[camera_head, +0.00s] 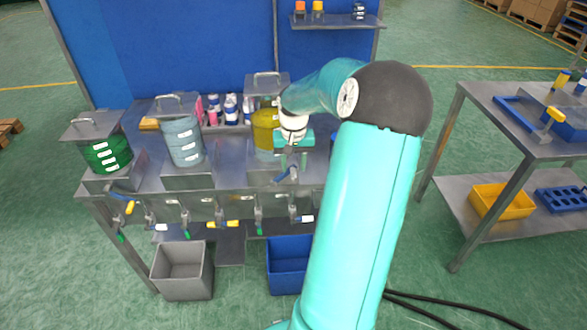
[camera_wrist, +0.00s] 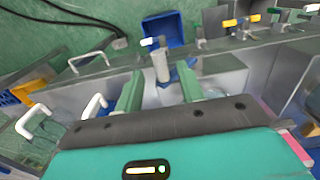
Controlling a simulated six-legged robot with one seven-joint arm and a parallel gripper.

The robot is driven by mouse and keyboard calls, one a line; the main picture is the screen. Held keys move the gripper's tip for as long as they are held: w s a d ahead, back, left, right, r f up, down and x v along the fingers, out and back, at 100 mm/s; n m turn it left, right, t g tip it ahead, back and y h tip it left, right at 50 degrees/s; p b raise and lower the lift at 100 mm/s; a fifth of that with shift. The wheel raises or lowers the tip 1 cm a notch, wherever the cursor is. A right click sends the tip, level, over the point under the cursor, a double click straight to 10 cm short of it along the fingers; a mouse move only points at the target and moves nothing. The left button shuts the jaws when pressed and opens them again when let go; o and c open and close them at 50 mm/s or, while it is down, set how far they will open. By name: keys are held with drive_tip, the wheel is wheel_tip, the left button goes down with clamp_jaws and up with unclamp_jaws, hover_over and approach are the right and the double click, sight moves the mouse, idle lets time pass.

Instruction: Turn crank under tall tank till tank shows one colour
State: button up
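A tank with yellow contents (camera_head: 264,130) and a raised flat lid stands on the bench at the back right of the tank row. It looks like the tallest, but my arm hides part of it. My gripper (camera_head: 291,162) is in front of and just right of it, pointing down. In the wrist view my gripper (camera_wrist: 160,82) has its two green fingers wide apart. A grey upright post (camera_wrist: 160,64) shows in the gap between them, with a blue part (camera_wrist: 182,72) beside it. I cannot tell whether this is the crank. I see no contact.
A green tank (camera_head: 107,155) and a pale blue tank (camera_head: 183,140) stand to the left. Several levers, one with a yellow grip (camera_head: 222,224), line the bench front. A grey bin (camera_head: 182,271) and a blue bin (camera_head: 288,268) are below. A side table (camera_head: 500,115) stands right.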

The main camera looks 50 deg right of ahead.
drive_tip(key=shift+f, duration=1.25)
clamp_jaws()
